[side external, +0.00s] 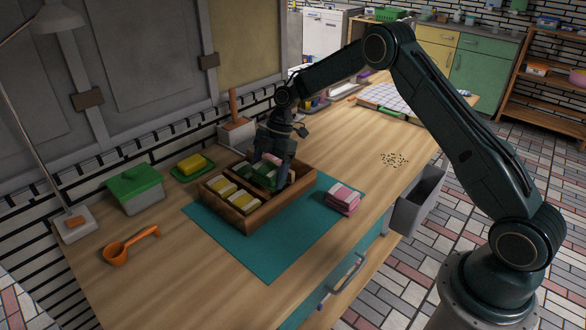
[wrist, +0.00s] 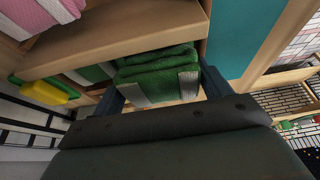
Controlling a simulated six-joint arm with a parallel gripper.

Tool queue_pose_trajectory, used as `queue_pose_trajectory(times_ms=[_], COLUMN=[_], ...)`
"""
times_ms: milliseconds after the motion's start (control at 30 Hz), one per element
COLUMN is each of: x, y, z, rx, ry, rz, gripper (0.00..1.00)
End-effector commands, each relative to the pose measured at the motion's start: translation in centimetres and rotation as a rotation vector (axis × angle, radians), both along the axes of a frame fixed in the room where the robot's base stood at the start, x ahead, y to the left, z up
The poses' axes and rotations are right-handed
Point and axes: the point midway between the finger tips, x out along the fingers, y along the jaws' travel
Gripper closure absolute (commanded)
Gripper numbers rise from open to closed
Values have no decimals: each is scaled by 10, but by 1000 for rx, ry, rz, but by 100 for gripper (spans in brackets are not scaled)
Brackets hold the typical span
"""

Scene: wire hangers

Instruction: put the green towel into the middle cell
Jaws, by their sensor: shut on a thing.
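The green towel (wrist: 158,75), folded with a pale stripe, is between my gripper's two fingers (wrist: 162,92) in the wrist view. My gripper (side external: 272,166) points down over the wooden box (side external: 262,222) in the side view and is shut on the green towel. The towel is low at the middle cell, between the yellow towels (side external: 231,195) and a pink towel (side external: 271,159). Another green and white towel (wrist: 97,73) lies beside it. My fingers hide part of the cell, and I cannot tell whether the held towel touches the bottom.
The box stands on a teal mat (side external: 235,246). Folded pink towels (side external: 342,198) lie on the mat's right. A yellow block on a green dish (side external: 192,166), a green-lidded box (side external: 135,188) and an orange scoop (side external: 128,245) stand to the left. The table's right side is mostly clear.

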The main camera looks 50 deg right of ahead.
Motion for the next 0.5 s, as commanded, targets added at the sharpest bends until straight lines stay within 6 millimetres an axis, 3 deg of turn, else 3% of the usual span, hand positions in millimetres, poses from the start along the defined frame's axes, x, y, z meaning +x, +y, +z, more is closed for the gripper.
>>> queue_pose_trajectory(times_ms=[500], x=[0], y=[0], z=[-12], rx=[0], ry=[2], rz=[-1], gripper=[45])
